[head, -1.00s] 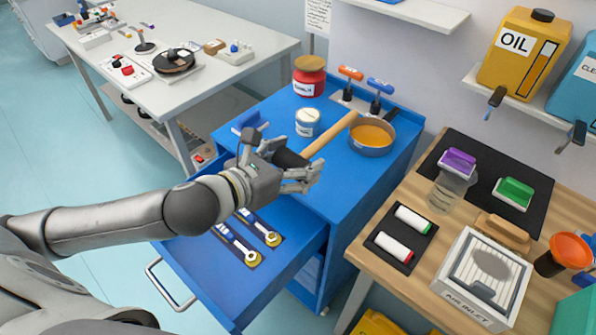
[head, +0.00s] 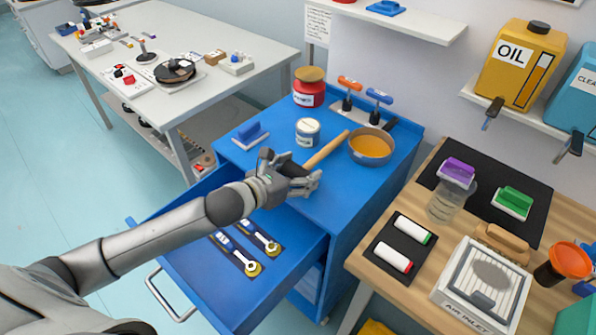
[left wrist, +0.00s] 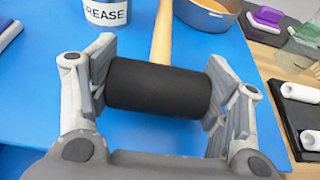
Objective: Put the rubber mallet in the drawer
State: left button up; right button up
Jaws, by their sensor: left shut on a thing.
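The rubber mallet has a black head and a pale wooden handle (head: 326,150). My left gripper (head: 290,180) is shut on the black head, which lies crosswise between the fingers in the left wrist view (left wrist: 158,88). The handle points away over the blue cabinet top, toward the pan. I cannot tell whether the mallet touches the top. The blue drawer (head: 212,302) is pulled open below and in front of the gripper. Two wrenches (head: 237,252) lie in dark inserts in it; my arm hides part of its inside. My right gripper is not in view.
A wooden bench (head: 375,268) with several items stands right. A white table (head: 240,75) is behind left.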

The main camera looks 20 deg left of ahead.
pick_arm(q)
jog(key=shift+f, duration=0.2)
jog(key=shift+f, duration=0.15)
jog(key=o, duration=1.3)
jog(key=shift+o, duration=0.2)
